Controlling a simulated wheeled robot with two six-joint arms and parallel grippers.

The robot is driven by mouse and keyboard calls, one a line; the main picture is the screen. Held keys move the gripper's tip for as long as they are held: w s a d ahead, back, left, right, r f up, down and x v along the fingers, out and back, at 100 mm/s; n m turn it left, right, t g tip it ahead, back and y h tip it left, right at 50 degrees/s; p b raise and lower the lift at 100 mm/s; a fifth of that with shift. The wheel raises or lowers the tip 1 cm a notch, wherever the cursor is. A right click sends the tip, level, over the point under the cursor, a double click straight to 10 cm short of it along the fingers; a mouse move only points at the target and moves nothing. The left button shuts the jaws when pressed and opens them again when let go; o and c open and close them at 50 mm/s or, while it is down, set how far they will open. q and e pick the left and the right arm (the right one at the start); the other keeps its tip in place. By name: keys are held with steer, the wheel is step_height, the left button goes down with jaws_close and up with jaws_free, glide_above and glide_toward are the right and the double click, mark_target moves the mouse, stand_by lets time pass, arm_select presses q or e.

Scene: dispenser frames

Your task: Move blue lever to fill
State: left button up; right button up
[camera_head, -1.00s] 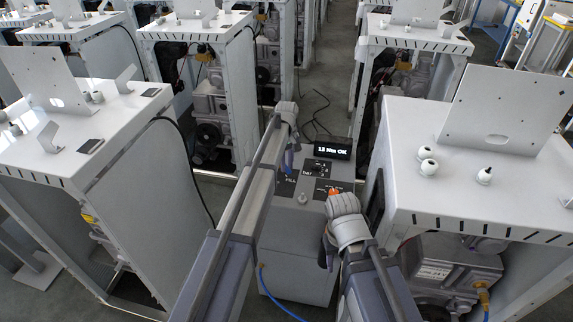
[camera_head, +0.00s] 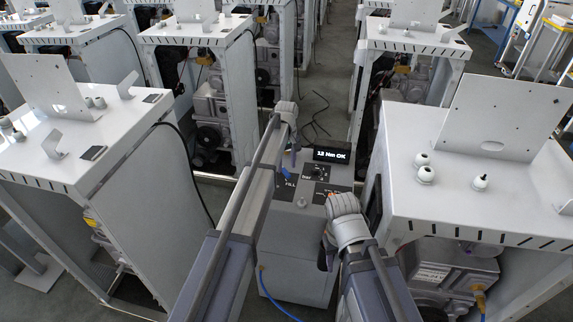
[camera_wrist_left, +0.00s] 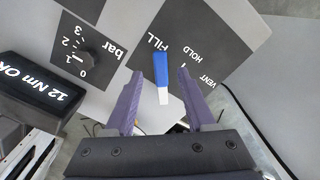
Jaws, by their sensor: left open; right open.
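The blue lever (camera_wrist_left: 161,70) has a blue end and a white end and lies on the dark label plate of the grey dispenser panel, its blue end beside the word FILL. It also shows as a small blue piece in the head view (camera_head: 286,170). My left gripper (camera_wrist_left: 158,76) is open, with its two purple fingers on either side of the lever in the wrist picture and gaps on both sides; I cannot tell the depth between them. My left gripper is over the panel in the head view (camera_head: 294,158). My right gripper (camera_head: 329,208) is at the panel's right front, its fingers mostly hidden.
The panel also has a bar dial (camera_wrist_left: 82,57), a display reading "12 Nm OK" (camera_head: 331,155) and HOLD and VENT labels. White cabinets (camera_head: 480,215) stand close on both sides. A blue hose (camera_head: 275,300) hangs at the front.

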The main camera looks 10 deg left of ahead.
mark_target(287, 172)
arm_select(q)
step_height(287, 172, up, 6)
steer(key=p, duration=0.4)
steer(key=shift+f+p, duration=0.15)
steer(key=shift+p, duration=0.2)
steer(key=shift+f, duration=0.1)
steer(key=s+d+m, duration=0.3)
steer(key=s+m, duration=0.1)
steer(key=s, duration=0.8)
steer(key=s+d+m, duration=0.2)
steer(key=s+m, duration=0.1)
steer(key=s, duration=0.9)
steer(key=s+d+m+y, duration=0.1)
steer(key=s+d+m, duration=0.2)
steer(key=s, duration=0.9)
steer(key=shift+s+d+m, duration=0.2)
steer(key=shift+d+m, duration=0.1)
steer(key=shift+m, duration=0.5)
